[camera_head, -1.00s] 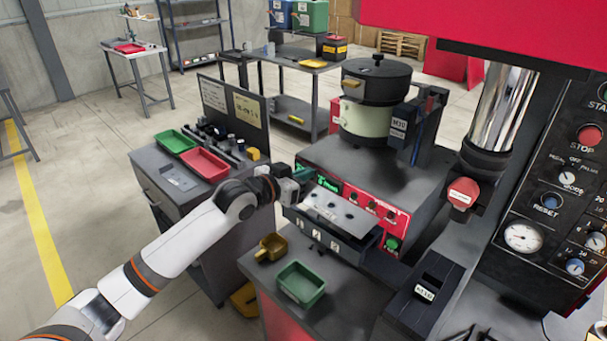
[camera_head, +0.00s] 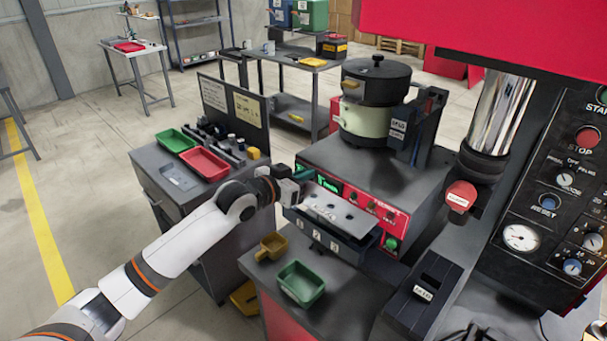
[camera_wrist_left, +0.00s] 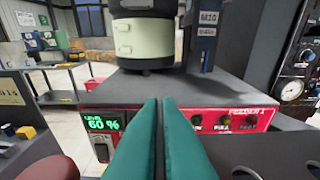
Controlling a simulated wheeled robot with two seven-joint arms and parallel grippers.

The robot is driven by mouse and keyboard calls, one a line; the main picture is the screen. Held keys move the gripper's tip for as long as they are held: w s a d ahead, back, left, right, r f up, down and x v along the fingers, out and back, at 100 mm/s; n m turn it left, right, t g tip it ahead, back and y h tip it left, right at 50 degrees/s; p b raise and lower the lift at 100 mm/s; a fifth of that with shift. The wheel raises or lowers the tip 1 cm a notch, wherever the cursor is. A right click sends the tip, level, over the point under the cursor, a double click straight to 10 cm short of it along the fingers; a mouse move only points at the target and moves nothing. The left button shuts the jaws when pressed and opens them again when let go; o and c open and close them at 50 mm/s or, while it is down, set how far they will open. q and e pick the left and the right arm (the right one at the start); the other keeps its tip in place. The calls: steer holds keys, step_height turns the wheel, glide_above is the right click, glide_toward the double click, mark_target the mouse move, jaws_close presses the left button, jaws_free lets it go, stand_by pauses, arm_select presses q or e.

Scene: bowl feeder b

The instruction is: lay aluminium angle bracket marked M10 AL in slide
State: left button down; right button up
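My left gripper (camera_head: 303,176) is in front of the feeder's red control panel, just above the left end of a silver plate with dark holes (camera_head: 340,210). In the left wrist view its teal fingers (camera_wrist_left: 161,100) lie side by side with only a thin dark gap, and I see nothing held between them. The silver plate rests on a grey block with numbered front faces. I make out no bracket marked M10 AL, and I cannot tell which part is the slide. My right gripper is not visible.
The bowl feeder (camera_head: 372,105) stands behind the panel. A green tray (camera_head: 301,284) and a yellow-brown bin (camera_head: 271,246) sit in front of the block. A dark labelled block (camera_head: 428,285) and the press column (camera_head: 500,110) are on the right. A red tray (camera_head: 204,163) lies left.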

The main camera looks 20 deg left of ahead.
arm_select(q)
steer(key=shift+f+b, duration=0.75)
steer(key=shift+f, duration=0.9)
steer(key=c, duration=1.6)
jaws_free()
steer(key=shift+o, duration=0.2)
steer(key=b+v, duration=0.3)
steer(key=v, duration=0.9)
steer(key=shift+f, duration=0.1)
